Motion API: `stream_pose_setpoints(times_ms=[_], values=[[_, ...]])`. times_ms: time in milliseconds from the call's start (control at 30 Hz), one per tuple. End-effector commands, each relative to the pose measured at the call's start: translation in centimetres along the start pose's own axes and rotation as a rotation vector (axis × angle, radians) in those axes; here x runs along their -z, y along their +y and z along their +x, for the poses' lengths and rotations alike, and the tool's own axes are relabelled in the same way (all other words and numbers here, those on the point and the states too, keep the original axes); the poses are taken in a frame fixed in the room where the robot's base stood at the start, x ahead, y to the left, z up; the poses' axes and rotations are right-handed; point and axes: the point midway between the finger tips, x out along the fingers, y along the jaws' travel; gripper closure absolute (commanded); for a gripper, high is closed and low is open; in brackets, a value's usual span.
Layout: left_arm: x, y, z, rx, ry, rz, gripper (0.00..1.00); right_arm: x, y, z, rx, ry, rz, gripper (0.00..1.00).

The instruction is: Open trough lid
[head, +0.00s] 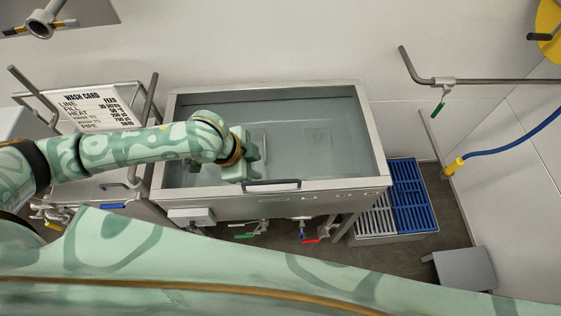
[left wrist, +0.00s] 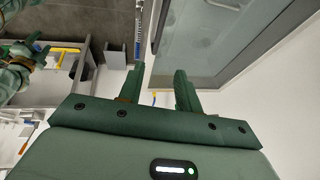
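The trough (head: 375,140) is a steel tank with a pale, glassy grey-blue top. I cannot tell how much of that is clear lid and how much is liquid. A dark bar handle (head: 272,185) runs along its front edge. My left gripper (head: 250,164) is over the front part of the trough, just behind and left of the handle. In the left wrist view the left gripper (left wrist: 157,82) has its fingers apart with nothing between them, and the trough's edge and dark handle (left wrist: 161,25) lie beyond the fingertips. In that view a green gripper (left wrist: 28,55), likely my right, is partly cut off at the left.
A wash card sign (head: 97,110) stands left of the trough. A blue and grey floor grate (head: 412,195) and a grey box (head: 464,268) are at right. A wall pipe with a green-handled valve (head: 440,105) and a blue hose (head: 505,147) are also right. Coloured valves hang below the trough.

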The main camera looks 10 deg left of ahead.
Motion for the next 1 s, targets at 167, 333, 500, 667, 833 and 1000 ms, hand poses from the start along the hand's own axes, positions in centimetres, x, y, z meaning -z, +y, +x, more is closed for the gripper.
stream_pose_setpoints(times_ms=[167,333,500,667,833,1000], values=[[-0.1,0.1,3.8,-0.002,0.000,-0.002,0.66,-1.2,-0.4,0.8,0.005,-0.016,-0.001,0.45],[-0.1,0.1,8.4,-0.001,0.000,-0.002,0.66,-2.8,-0.9,1.5,0.011,-0.038,-0.004,0.45],[-0.1,0.1,12.3,0.000,-0.001,-0.002,0.66,-2.0,-0.7,2.4,0.008,-0.026,-0.004,0.45],[-0.1,0.0,14.7,0.001,0.000,-0.002,0.66,-1.2,-0.5,3.0,0.005,-0.012,-0.004,0.45],[-0.1,0.0,15.7,0.002,0.000,-0.001,0.66,-1.4,-0.6,3.1,0.006,-0.015,-0.003,0.45],[-0.1,0.0,15.7,0.002,0.000,-0.001,0.66,-1.6,-0.6,3.1,0.007,-0.017,-0.003,0.45]])
